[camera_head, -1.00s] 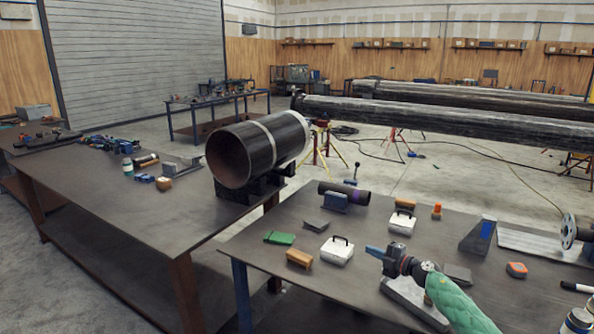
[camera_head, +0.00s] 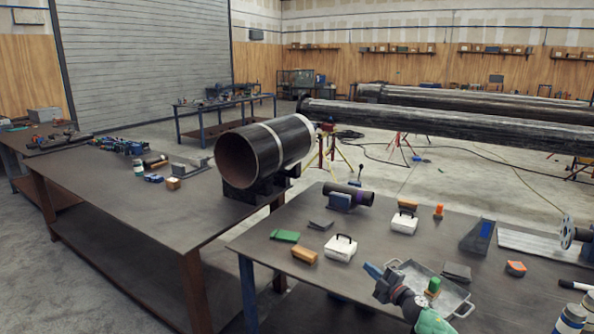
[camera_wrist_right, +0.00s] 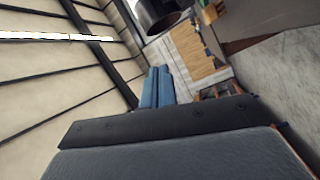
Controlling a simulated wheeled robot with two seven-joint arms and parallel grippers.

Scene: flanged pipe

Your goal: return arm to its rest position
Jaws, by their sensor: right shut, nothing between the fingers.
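My right gripper (camera_head: 373,271) is at the lower right of the head view, its blue fingers pointing up and left over the front part of the right table. It is shut and empty. In the right wrist view its blue fingers (camera_wrist_right: 156,88) lie together with nothing between them. The green-covered arm behind it runs off the bottom edge of the head view. My left gripper is not in view.
A grey metal tray (camera_head: 457,297) with a green-topped item (camera_head: 433,287) is just right of my gripper. A white box (camera_head: 340,248) and an orange block (camera_head: 304,254) stand to its left. A large pipe (camera_head: 283,143) rests on the left table (camera_head: 130,215).

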